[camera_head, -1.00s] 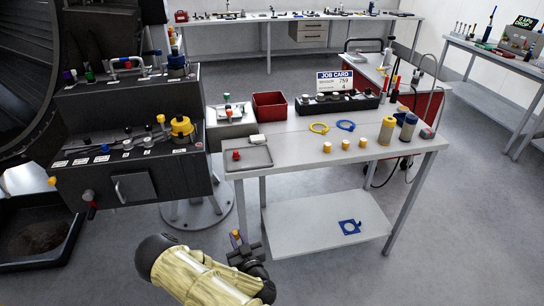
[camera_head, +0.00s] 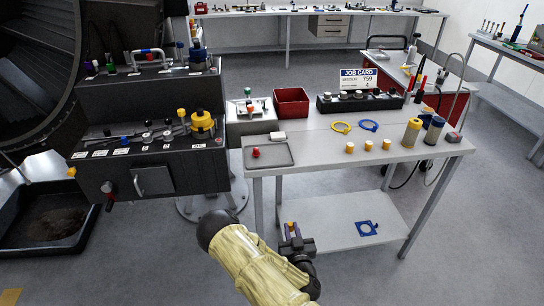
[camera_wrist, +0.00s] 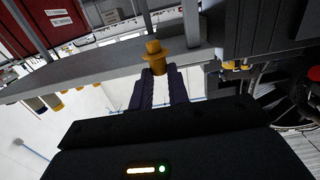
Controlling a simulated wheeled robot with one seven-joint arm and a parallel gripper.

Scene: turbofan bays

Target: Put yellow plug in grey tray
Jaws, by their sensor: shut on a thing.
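My gripper (camera_head: 293,232) is shut on a yellow plug, which shows between its dark fingers in the wrist view (camera_wrist: 155,58). In the head view only a small bit of the plug (camera_head: 291,224) shows at the fingertips. The gripper is in front of the workbench and looks lower than its top. The grey tray (camera_head: 281,163) lies on the near left corner of the bench top, with a red piece (camera_head: 256,153) inside it. The plug is apart from the tray.
The workbench (camera_head: 330,158) has a front edge and legs between my arm and the tray. Several yellow caps, a red bin (camera_head: 291,103) and a job card (camera_head: 358,79) stand on it. A dark control panel (camera_head: 160,178) stands to the left. A lower shelf (camera_head: 330,225) holds a blue part.

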